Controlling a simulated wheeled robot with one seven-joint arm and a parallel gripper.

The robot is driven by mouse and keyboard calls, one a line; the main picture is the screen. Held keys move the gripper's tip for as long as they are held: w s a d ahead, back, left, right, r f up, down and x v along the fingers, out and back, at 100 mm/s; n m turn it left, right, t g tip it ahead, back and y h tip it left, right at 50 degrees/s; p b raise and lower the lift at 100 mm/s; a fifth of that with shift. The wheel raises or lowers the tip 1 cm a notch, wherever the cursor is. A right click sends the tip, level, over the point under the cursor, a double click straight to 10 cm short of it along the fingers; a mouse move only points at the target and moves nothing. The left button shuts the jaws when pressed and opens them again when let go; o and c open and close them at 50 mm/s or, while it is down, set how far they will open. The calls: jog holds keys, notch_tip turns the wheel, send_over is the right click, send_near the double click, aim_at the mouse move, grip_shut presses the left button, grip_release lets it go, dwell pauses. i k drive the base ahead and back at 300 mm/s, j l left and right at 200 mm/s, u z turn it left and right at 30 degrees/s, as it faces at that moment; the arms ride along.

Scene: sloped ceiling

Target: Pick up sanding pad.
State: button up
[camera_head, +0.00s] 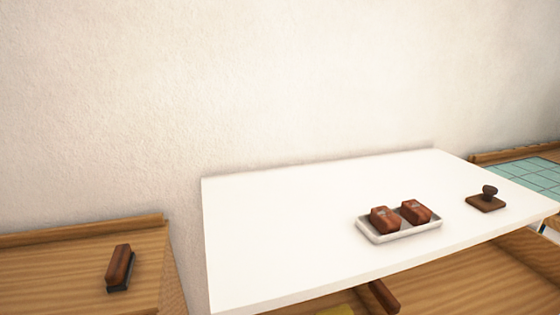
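Two things could be the sanding pad, and I cannot tell for certain which one is. One is a long reddish-brown block on a dark base (120,267), lying on the wooden surface at the left. The other is a flat dark-brown square with a round knob on top (486,202), standing on the right part of the white tabletop (280,235). Both are uncovered, with nothing touching them from above. My gripper is not in view.
A pale shallow tray (400,232) on the white tabletop holds two reddish-brown blocks. The left wooden surface (50,265) has a raised back edge. A teal tiled surface (530,174) is at the far right. The tabletop's left half is clear.

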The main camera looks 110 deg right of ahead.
aim_at(485, 202)
jog(key=k, duration=3.45)
